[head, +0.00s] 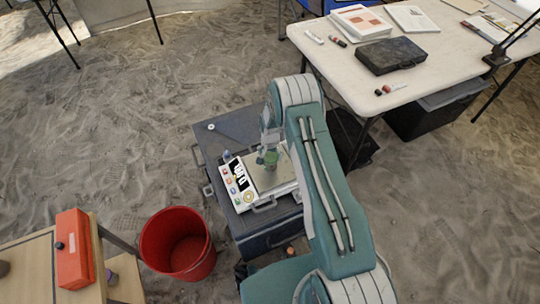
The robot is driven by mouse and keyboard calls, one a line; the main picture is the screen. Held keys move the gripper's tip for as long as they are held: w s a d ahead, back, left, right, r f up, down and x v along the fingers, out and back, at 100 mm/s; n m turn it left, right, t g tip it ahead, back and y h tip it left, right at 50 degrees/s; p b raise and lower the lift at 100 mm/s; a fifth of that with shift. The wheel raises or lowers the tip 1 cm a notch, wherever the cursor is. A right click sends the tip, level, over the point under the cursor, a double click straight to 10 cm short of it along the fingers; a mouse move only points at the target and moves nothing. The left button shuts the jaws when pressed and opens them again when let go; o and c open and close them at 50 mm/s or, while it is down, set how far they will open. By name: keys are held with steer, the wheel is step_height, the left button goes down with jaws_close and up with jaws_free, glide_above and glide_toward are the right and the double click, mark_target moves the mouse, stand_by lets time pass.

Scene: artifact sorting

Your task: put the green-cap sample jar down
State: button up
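The green-cap sample jar (270,158) is a small green shape at the lower end of my arm. It shows over the metal plate (281,175) of a white weighing scale (240,198). My gripper (268,146) points down right at the jar, with its fingers at the jar's top. The fingers are too small and too merged with the jar to tell whether they are closed on it. I cannot tell whether the jar's base touches the plate.
The scale sits on a dark grey case (205,160) on sandy ground. A red bucket (150,243) and a wooden table (30,265) with an orange box (73,262) stand lower left. A white table (437,75) with a black case (391,55) stands upper right.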

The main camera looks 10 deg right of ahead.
steer(key=s+r+n+t, duration=0.1)
steer(key=s+r, duration=0.2)
steer(key=r, duration=1)
steer(key=s+r+n+t, duration=0.1)
steer(key=s+r, duration=0.2)
steer(key=r, duration=0.9)
steer(key=s+r+n, duration=0.1)
steer(key=s+r, duration=0.2)
steer(key=r, duration=1)
steer(key=s+r+n+t, duration=0.1)
steer(key=s+r, duration=0.4)
steer(key=s, duration=0.7)
steer(key=s+r+n+t, duration=0.2)
steer(key=s+r, duration=0.4)
steer(key=s, duration=0.6)
steer(key=shift+n+t, duration=0.3)
steer(key=shift+r, duration=0.1)
stand_by(0.6)
